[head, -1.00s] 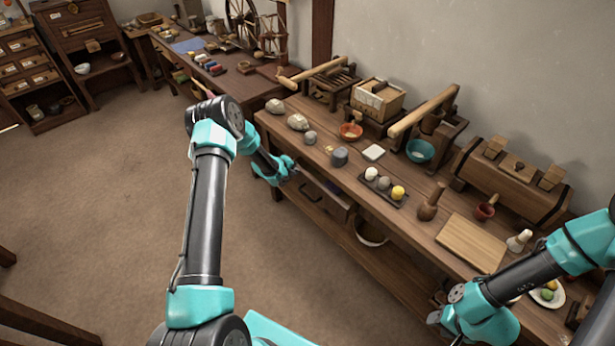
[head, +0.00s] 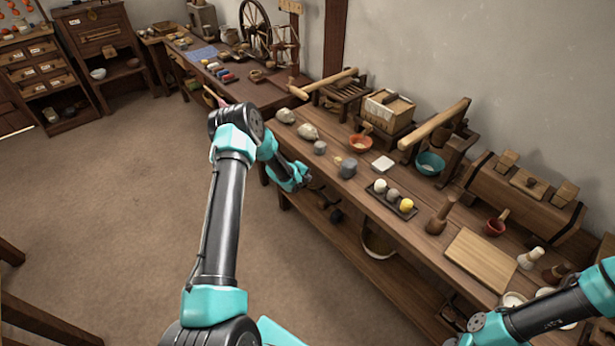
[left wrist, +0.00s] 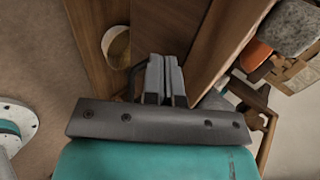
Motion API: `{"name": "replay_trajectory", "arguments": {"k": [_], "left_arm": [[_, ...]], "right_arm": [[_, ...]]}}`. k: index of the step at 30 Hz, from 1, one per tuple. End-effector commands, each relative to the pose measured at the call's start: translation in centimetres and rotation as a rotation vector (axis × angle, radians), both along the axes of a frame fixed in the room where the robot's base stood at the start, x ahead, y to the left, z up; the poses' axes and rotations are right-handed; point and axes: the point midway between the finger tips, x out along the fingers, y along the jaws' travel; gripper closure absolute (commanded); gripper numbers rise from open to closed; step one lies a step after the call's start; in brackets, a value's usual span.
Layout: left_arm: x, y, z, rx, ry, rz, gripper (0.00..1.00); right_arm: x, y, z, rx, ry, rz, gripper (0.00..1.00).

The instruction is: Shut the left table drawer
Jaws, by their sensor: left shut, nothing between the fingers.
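The workbench (head: 330,190) runs from the middle to the lower right of the head view. No drawer stands out from its front there; the drawer front is hidden under the top's edge, behind my arm. My left gripper (head: 303,184) is at the bench's front edge, low beside the top. In the left wrist view its fingers (left wrist: 163,78) are shut together and empty. They point at a plain brown wooden panel (left wrist: 172,28) below the bench top, likely the drawer front; I cannot tell whether they touch it. My right arm enters at the lower right, its gripper out of frame.
A pale round vessel (head: 379,243) sits on the lower shelf. The floor left of my arm is open.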

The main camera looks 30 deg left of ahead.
Motion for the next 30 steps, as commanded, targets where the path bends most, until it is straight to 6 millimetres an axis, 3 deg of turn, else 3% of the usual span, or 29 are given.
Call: {"name": "replay_trajectory", "arguments": {"k": [6, 19, 30], "left_arm": [[-2.3, 0.0, 0.2, 0.001, 0.0, -0.016, 1.0], [-7.4, 1.8, 5.4, 0.001, -0.001, -0.015, 1.0], [-9.0, 2.3, 6.8, 0.001, 0.0, -0.016, 1.0]], "right_arm": [[0.0, 0.0, 0.0, 0.0, 0.0, 0.0, 0.57], [0.0, 0.0, 0.0, 0.0, 0.0, 0.0, 0.57], [0.0, 0.0, 0.0, 0.0, 0.0, 0.0, 0.57]]}}
